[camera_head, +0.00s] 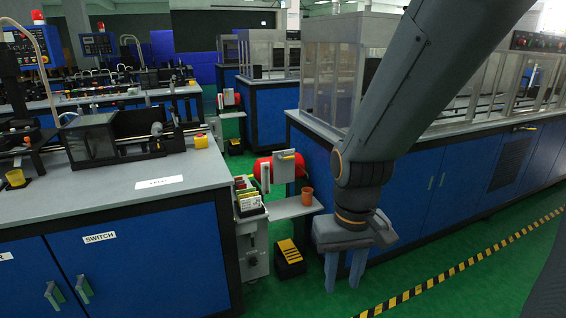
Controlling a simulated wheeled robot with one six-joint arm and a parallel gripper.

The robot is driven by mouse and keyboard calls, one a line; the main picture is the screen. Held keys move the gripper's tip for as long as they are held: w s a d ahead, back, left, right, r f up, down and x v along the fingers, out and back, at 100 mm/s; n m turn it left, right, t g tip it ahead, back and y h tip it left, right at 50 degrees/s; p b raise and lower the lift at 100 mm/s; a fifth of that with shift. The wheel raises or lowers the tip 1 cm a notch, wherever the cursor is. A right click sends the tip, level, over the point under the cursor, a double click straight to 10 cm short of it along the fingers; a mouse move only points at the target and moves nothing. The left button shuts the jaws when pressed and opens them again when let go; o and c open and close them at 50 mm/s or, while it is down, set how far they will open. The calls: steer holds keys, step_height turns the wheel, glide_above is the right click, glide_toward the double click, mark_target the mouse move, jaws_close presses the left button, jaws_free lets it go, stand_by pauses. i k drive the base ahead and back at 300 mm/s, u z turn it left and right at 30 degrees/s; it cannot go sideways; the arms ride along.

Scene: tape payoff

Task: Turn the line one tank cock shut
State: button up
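A red tank (263,170) lies on its side between the left bench and the blue cabinet on the right. In front of it is a pale grey block with a small yellow bar (286,155) on top; I cannot tell for certain whether this is the cock or how it is turned. No line number is readable on the tank. My gripper (342,287) hangs to the right of the tank, pointing down, with its two grey fingers apart and nothing between them. It touches nothing that I can see.
An orange cup (307,196) stands on a small grey shelf (285,210) below the tank. The SWITCH bench (130,190) is at left. Green floor is clear around the striped tape (440,279).

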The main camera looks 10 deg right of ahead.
mark_target(281, 157)
steer(key=u, duration=0.15)
steer(key=i, duration=1.05)
steer(key=z, duration=0.35)
